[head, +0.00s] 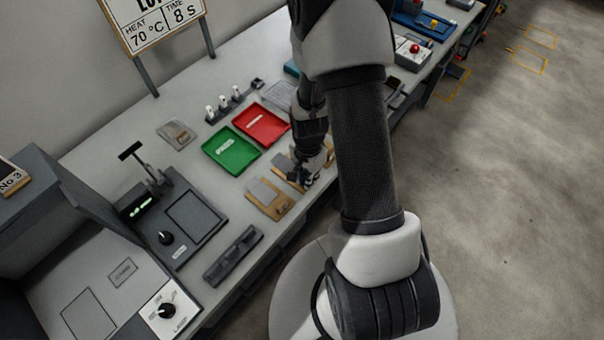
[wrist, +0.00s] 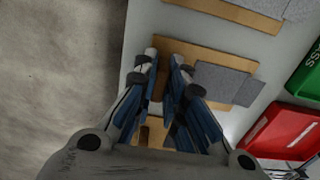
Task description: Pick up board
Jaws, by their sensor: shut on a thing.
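A flat tan wooden board (wrist: 207,52) with grey rectangular pieces (wrist: 218,80) on it lies under my fingertips in the wrist view. My gripper (wrist: 163,65) is shut on this board near its left end, with the fingers on either side of a tan part. The exact contact is partly hidden by the fingers. In the head view my gripper (head: 306,178) is low over the bench's front edge, at the right end of the same board (head: 283,173). Whether the board is lifted off the bench cannot be told.
A second tan board (head: 275,206) with a grey piece lies beside it, nearer the scale (head: 190,217). A green tray (head: 230,150) and a red tray (head: 262,124) sit behind. A dark bar-shaped fixture (head: 233,256) lies along the front edge. Open floor lies to the right.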

